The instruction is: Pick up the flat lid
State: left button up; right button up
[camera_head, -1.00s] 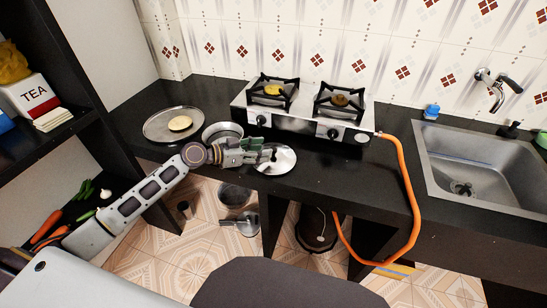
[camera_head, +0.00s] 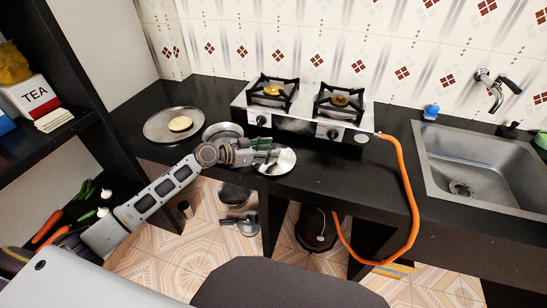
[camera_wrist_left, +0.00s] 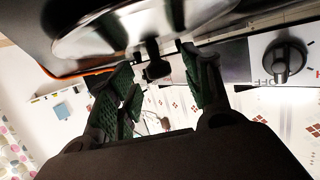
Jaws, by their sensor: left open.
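The flat lid (camera_head: 284,162) is a shiny silver disc lying on the black counter in front of the stove. My left gripper (camera_head: 268,154) comes in from the left, low over the lid's left part, and hides some of it. In the left wrist view the lid (camera_wrist_left: 95,35) fills the top, with its dark knob (camera_wrist_left: 153,58) between the fingertips. My left gripper (camera_wrist_left: 158,75) is open there, its green-padded fingers on either side of the knob. I cannot tell whether they touch it. My right gripper is not in view.
The two-burner stove (camera_head: 307,126) stands just behind the lid. A metal pot (camera_head: 222,131) and a round tray (camera_head: 158,134) holding a bread-like disc are to the left. An orange hose (camera_head: 405,185) hangs right, before the sink (camera_head: 437,180). Counter right of the lid is clear.

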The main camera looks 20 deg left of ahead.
pick_arm(q)
jog(key=shift+x, duration=1.05)
grip_shut()
